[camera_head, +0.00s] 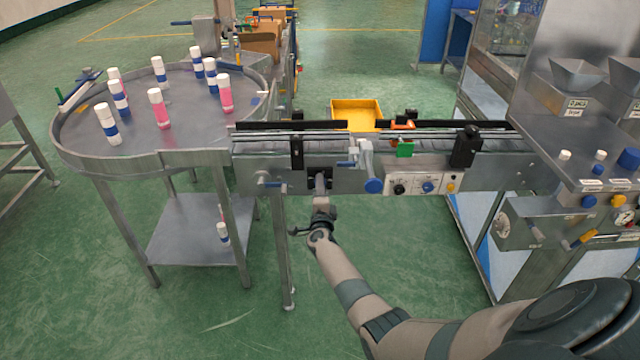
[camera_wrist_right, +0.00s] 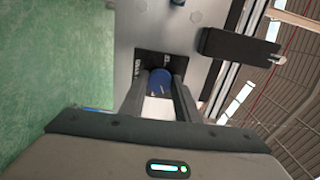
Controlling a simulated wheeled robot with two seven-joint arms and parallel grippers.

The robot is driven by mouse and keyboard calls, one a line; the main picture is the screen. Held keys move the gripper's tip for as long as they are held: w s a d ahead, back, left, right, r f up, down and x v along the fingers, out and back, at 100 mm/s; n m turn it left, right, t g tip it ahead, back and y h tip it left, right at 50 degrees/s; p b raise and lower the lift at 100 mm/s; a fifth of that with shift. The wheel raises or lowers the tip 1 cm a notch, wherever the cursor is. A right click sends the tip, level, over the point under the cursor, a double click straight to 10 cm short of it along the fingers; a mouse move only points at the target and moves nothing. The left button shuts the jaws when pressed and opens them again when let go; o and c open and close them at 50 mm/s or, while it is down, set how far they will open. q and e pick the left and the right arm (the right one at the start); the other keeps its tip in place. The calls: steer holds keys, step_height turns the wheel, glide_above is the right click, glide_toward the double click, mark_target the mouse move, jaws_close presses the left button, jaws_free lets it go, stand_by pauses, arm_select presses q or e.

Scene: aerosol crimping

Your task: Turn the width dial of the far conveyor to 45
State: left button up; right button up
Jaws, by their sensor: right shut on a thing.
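My right gripper (camera_head: 320,188) is at the front face of the conveyor (camera_head: 345,146) that runs right from the round table. In the right wrist view its two fingers (camera_wrist_right: 160,94) are shut on a blue dial (camera_wrist_right: 161,80), one finger on each side. The dial sits on a small black plate (camera_wrist_right: 143,58) with white marks too small to read, so its setting cannot be told. In the head view the gripper hides the dial, and part of the black plate shows around the fingertips. My left gripper is not in view.
A round table (camera_head: 185,130) with several capped cans stands to the left. Right of my gripper are a blue handwheel (camera_head: 374,186) and a control panel (camera_head: 425,186) with knobs. A yellow bin (camera_head: 356,115) lies behind the conveyor. The floor below is mostly clear.

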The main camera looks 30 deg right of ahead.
steer(key=shift+f+n+p, duration=0.15)
steer(key=shift+n+p, duration=1.25)
steer(key=shift+n, duration=2.8)
steer(key=shift+s, duration=0.1)
steer(key=o, duration=1)
steer(key=shift+o, duration=0.2)
